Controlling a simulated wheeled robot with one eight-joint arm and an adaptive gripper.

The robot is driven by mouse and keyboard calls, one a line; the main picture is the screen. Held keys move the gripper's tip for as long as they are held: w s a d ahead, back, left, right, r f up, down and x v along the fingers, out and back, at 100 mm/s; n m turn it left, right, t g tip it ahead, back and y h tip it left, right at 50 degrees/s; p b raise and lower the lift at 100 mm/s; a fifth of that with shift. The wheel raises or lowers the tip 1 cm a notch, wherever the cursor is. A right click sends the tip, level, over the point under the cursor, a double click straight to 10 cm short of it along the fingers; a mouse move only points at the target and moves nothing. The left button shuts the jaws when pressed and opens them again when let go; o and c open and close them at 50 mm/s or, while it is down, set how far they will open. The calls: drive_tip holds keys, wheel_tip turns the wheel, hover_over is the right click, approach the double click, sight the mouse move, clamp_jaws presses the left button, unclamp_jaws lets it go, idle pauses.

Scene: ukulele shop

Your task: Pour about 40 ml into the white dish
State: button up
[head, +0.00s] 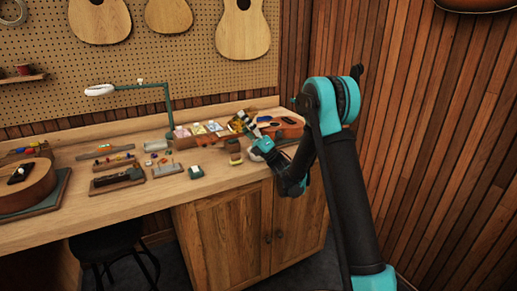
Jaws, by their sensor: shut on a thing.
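My gripper (245,121) is over the right part of the workbench, at the end of my raised teal and black arm. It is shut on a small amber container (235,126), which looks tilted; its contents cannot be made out.
Small colourful packets (197,129) stand in a wooden tray behind. An orange-brown ukulele body (287,128) lies to the right, close to my arm. A green lamp (168,108), small blocks (195,171) and tools stand left. The bench's front strip (150,200) is clear.

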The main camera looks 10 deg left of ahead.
sight(244, 127)
idle(0.3)
drive_tip(key=n+g, duration=0.2)
drive_tip(key=shift+w+d+n, duration=0.15)
drive_tip(key=shift+n, duration=0.15)
drive_tip(key=shift+w+f+n+g+h, duration=0.15)
drive_tip(key=shift+f+n+g, duration=0.15)
drive_tip(key=shift+n+g, duration=0.6)
drive_tip(key=shift+s+f+n+g+h, duration=0.15)
drive_tip(key=shift+f+n+g, duration=0.15)
drive_tip(key=shift+n+g, duration=0.55)
drive_tip(key=shift+w, duration=0.15)
drive_tip(key=shift+w+d+f+n+g+p, duration=0.15)
drive_tip(key=shift+f+n+g+p, duration=0.2)
drive_tip(key=shift+n+g, duration=0.25)
drive_tip(key=shift+w+d+f+n+g+h, duration=0.1)
drive_tip(key=shift+f+n+g+h, duration=0.2)
drive_tip(key=shift+n+g+h, duration=0.3)
drive_tip(key=shift+w+f+n+g+h, duration=0.1)
drive_tip(key=shift+f+n+g+h, duration=0.25)
drive_tip(key=shift+n, duration=0.3)
drive_tip(key=shift+s+a+f+n+g+h+p, duration=0.2)
drive_tip(key=shift+s+a+f+n+g+h, duration=0.1)
drive_tip(key=shift+f+n+h, duration=0.65)
drive_tip(key=shift+s+a+f+n+g+h+p, duration=0.2)
drive_tip(key=shift+s+f+n+g+h, duration=0.1)
drive_tip(key=shift+f+n+h, duration=0.7)
drive_tip(key=shift+s+a+f+n+g+h+p, duration=0.15)
drive_tip(key=shift+s+a+f+n+g+h, duration=0.15)
drive_tip(key=shift+f+n+h, duration=0.65)
